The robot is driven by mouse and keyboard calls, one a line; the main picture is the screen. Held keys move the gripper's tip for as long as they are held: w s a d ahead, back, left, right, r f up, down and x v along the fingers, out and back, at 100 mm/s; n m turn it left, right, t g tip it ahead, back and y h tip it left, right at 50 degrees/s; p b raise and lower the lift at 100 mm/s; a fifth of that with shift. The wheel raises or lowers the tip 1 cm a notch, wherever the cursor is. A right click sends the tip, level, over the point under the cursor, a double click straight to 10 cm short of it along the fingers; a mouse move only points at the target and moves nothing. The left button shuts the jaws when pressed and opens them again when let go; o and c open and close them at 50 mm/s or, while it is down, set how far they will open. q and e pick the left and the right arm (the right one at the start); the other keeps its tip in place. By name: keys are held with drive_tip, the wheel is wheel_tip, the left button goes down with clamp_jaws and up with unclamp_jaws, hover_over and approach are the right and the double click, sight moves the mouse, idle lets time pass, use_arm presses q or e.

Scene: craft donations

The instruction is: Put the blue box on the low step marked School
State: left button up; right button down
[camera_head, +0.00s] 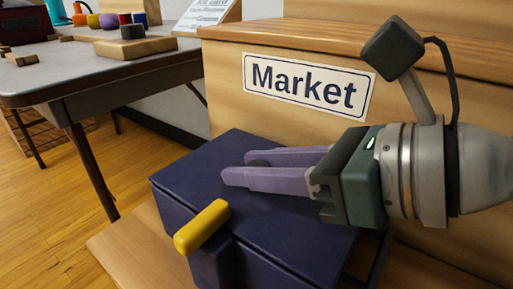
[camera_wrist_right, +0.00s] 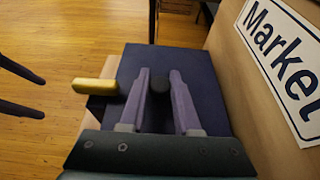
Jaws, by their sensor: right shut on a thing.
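The dark blue box (camera_head: 275,225) is below the middle of the head view, in front of the face with the Market sign (camera_head: 308,86). A dark knob (camera_wrist_right: 159,84) stands on its lid, and a yellow bar (camera_head: 202,227) sticks out at its side. My right gripper (camera_head: 238,167) lies over the lid, its purple fingers shut around the knob. The wrist view also shows the box (camera_wrist_right: 202,90) beneath the fingers. I cannot tell whether the box rests on the wooden surface (camera_head: 125,243) or hangs just above it. No School sign is visible.
The wooden block with the Market sign has a higher top (camera_head: 290,34) behind the box. A grey table (camera_head: 85,72) at the left holds wooden blocks and coloured items, with a sign at its back. Open wooden floor (camera_head: 40,200) lies left of the box.

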drive_tip(key=shift+f, duration=0.15)
drive_tip(key=c, duration=1.1)
unclamp_jaws()
drive_tip(key=shift+f, duration=0.2)
drive_tip(key=o, duration=0.5)
drive_tip(key=shift+r, duration=0.1)
drive_tip(key=shift+d+r, duration=0.1)
drive_tip(key=shift+r, duration=0.15)
drive_tip(key=p+v, duration=0.3)
drive_tip(key=v, duration=0.8)
drive_tip(key=shift+f, duration=0.2)
drive_tip(key=shift+s+d+r, duration=0.2)
drive_tip(key=shift+s+d, duration=0.1)
